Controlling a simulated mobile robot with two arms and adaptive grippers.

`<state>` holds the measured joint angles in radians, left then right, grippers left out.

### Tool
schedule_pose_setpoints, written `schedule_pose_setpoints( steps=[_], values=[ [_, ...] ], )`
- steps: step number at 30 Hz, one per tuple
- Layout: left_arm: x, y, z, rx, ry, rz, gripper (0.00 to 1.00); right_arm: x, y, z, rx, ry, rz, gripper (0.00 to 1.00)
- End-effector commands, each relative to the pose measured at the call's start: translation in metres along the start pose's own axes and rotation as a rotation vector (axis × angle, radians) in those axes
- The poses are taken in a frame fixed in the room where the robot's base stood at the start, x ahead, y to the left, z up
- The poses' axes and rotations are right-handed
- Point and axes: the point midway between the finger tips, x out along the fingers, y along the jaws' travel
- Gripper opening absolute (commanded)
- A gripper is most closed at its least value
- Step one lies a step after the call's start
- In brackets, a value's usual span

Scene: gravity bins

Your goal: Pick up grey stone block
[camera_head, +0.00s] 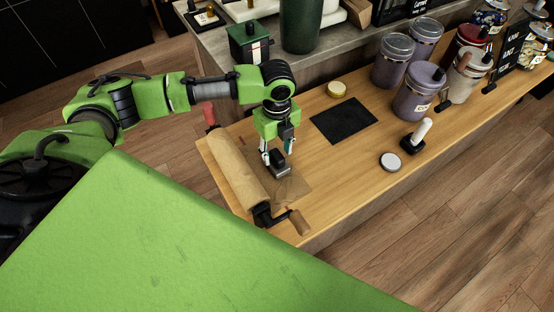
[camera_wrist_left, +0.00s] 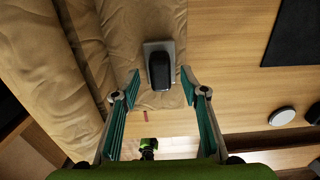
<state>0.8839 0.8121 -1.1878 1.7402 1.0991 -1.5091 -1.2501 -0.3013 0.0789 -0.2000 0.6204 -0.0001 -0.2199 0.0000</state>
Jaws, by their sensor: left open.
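The grey stone block (camera_head: 279,171) lies on brown paper near the end of the wooden counter. In the left wrist view the grey block (camera_wrist_left: 152,47) shows as a flat grey slab with a dark, rounded piece (camera_wrist_left: 161,70) on it. My left gripper (camera_head: 276,152) points down over the block. In the wrist view my left gripper (camera_wrist_left: 160,88) is open, its fingertips to either side of the dark piece's near end. I cannot tell whether they touch it. My right gripper is not in view.
A brown paper roll (camera_head: 240,168) on a dark holder lies left of the block. A black mat (camera_head: 344,120), a yellow-topped round tin (camera_head: 336,89), a white disc (camera_head: 390,161) and a white-handled tool (camera_head: 422,131) are to the right. Lidded jars (camera_head: 417,94) stand farther back.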

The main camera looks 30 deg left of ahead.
Motion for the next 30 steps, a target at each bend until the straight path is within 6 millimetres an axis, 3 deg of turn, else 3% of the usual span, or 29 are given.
schedule_pose_setpoints(
  steps=[5,12,13,17,18,30],
  values=[
    [0.020,0.000,0.000,0.001,0.000,0.000,0.40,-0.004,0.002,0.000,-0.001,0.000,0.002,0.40],
    [0.023,0.000,0.000,0.002,-0.001,-0.001,0.40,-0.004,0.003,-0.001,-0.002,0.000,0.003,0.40],
    [0.023,0.000,0.000,0.001,-0.001,-0.001,0.38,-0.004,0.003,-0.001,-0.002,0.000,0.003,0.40],
    [0.023,0.000,0.000,0.001,-0.001,-0.001,0.04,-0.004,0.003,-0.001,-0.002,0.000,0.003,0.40],
    [0.023,0.000,0.000,0.001,-0.001,-0.001,0.00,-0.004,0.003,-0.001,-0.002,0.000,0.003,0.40],
    [0.020,-0.001,0.000,0.001,-0.001,-0.003,0.00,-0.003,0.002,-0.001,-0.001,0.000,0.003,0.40]
  ],
)
